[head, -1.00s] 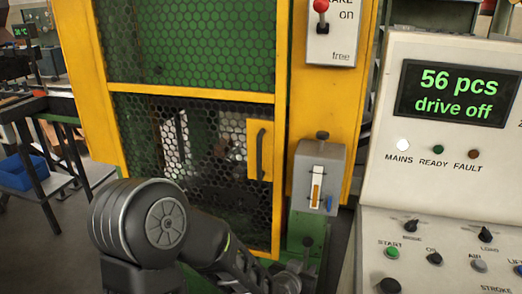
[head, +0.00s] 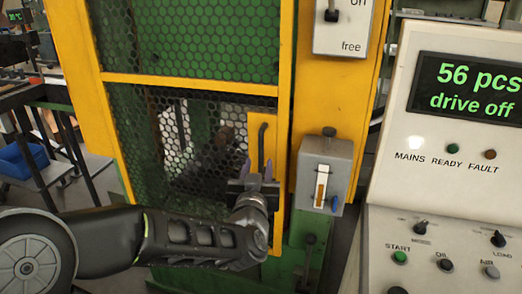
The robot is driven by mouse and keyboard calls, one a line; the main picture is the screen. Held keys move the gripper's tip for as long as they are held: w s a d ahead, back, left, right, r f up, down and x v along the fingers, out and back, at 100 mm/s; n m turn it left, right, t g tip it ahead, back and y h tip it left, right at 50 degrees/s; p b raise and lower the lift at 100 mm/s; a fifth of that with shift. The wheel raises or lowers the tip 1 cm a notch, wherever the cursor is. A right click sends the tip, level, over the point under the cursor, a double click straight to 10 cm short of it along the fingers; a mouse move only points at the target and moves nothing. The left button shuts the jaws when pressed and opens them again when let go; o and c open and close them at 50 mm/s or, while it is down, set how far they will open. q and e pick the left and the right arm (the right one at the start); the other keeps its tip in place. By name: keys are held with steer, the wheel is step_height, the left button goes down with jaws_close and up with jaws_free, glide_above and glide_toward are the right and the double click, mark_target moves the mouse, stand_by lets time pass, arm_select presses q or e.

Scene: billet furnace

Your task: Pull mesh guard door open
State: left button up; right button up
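The mesh guard door (head: 190,84) is a yellow frame with dark hexagonal mesh, and it looks closed. Its dark bar handle (head: 262,140) stands upright on a yellow plate at the door's right side. My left gripper (head: 256,168) is at the lower part of the handle, coming from below. Its two fingers stand apart, one to each side of the handle; I cannot tell whether they touch it. My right gripper is not in view.
A control console (head: 440,190) reading "56 pcs drive off" stands at the right. A blue bin (head: 22,163) is at the left. Floor shows at the lower left.

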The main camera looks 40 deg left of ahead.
mark_target(261, 154)
arm_select(q)
steer(key=shift+w+a+r+p, duration=0.25)
steer(key=shift+w+a+p, duration=0.15)
steer(key=shift+w+p, duration=0.45)
steer(key=x, duration=0.5)
steer(key=shift+f, duration=0.25)
steer(key=shift+c, duration=0.5)
jaws_close()
